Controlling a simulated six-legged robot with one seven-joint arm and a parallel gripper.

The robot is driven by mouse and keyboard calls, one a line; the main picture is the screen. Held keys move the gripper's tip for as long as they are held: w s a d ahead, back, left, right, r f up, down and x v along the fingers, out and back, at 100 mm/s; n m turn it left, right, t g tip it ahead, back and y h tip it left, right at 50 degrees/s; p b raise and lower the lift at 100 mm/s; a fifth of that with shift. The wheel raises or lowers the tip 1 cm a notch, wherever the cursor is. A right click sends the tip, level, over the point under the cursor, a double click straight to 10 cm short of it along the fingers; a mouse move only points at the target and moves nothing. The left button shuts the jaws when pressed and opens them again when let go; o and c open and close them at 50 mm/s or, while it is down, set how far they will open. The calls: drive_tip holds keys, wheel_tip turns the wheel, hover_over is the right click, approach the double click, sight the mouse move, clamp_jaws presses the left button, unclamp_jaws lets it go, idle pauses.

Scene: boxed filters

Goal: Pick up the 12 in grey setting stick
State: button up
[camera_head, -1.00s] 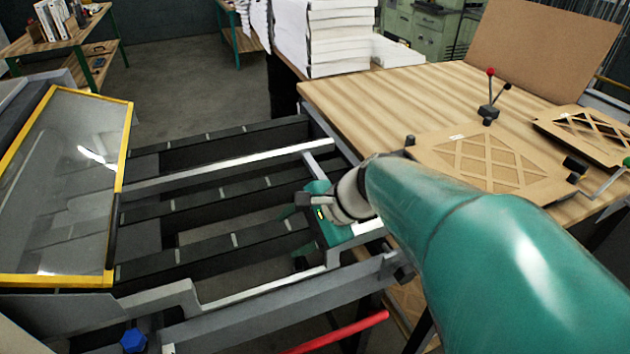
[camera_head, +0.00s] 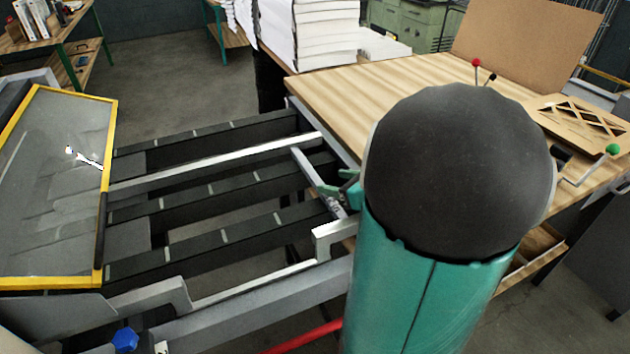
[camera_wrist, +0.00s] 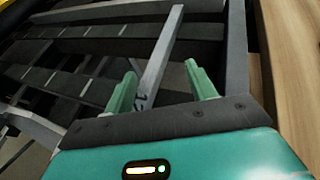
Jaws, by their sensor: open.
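The grey setting stick (camera_head: 304,163) is a flat grey bar lying across the dark rails of the machine frame, near the wooden table's left edge. In the wrist view the stick (camera_wrist: 164,55) runs lengthwise between my two green fingers, with a dark "12" mark near its close end. My gripper (camera_wrist: 160,70) is open, with one finger on each side of the stick and visible gaps to both. In the head view my gripper (camera_head: 338,188) is at the stick's near part, partly hidden behind my arm.
The wooden table (camera_head: 340,95) stands at the right with a cardboard lattice panel (camera_head: 575,115) on it. A yellow-framed clear panel (camera_head: 50,190) is at the left. A red bar (camera_head: 300,338) crosses the front. White stacks (camera_head: 310,35) stand behind.

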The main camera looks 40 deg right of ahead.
sight(316, 178)
drive_tip(key=shift+x, duration=2.75)
drive_tip(key=shift+a+r, duration=0.1)
drive_tip(key=shift+a, duration=0.1)
drive_tip(key=c, duration=1.2)
drive_tip(key=shift+r, duration=0.1)
